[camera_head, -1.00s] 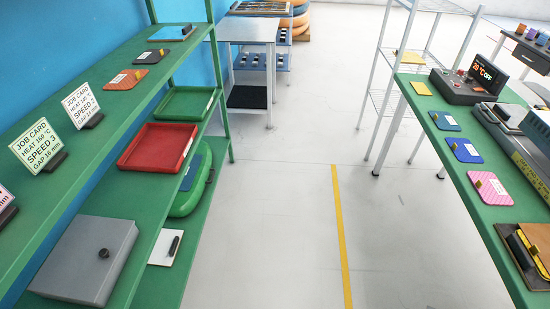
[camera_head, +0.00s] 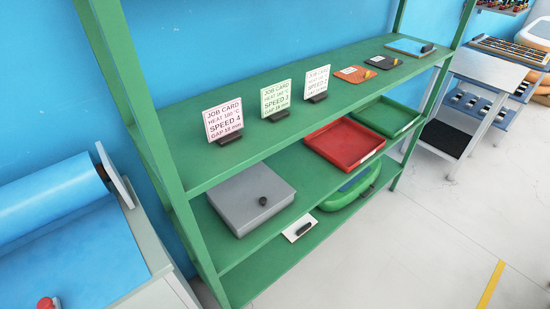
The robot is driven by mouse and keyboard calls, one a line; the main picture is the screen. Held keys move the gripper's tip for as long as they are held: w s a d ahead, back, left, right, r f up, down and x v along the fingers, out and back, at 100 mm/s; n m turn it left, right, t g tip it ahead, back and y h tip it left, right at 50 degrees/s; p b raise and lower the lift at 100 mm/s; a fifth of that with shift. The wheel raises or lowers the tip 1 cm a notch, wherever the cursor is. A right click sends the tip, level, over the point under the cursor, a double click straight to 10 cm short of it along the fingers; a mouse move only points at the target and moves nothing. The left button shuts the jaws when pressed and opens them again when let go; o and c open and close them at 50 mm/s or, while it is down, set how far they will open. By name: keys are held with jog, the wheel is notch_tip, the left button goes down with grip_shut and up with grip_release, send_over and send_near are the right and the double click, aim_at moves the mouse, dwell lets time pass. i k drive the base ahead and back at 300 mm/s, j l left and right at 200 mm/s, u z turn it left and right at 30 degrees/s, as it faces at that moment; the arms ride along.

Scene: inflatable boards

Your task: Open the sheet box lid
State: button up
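A grey box (camera_head: 238,206) with a flat lid stands on the middle shelf of the green rack, at its left end. Its lid is shut. A dark round knob (camera_head: 263,201) sits on the lid near its front right side. I take this for the sheet box; no label on it can be read. My gripper does not show in the view.
The green rack (camera_head: 215,174) holds several job cards (camera_head: 275,98) on its top shelf. A red tray (camera_head: 344,145) and a green tray (camera_head: 388,117) lie right of the box. A blue roll on a bench (camera_head: 130,255) stands at the left. The floor (camera_head: 430,220) in front is clear.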

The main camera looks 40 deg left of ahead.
aim_at(246, 196)
jog(key=u, duration=1.3)
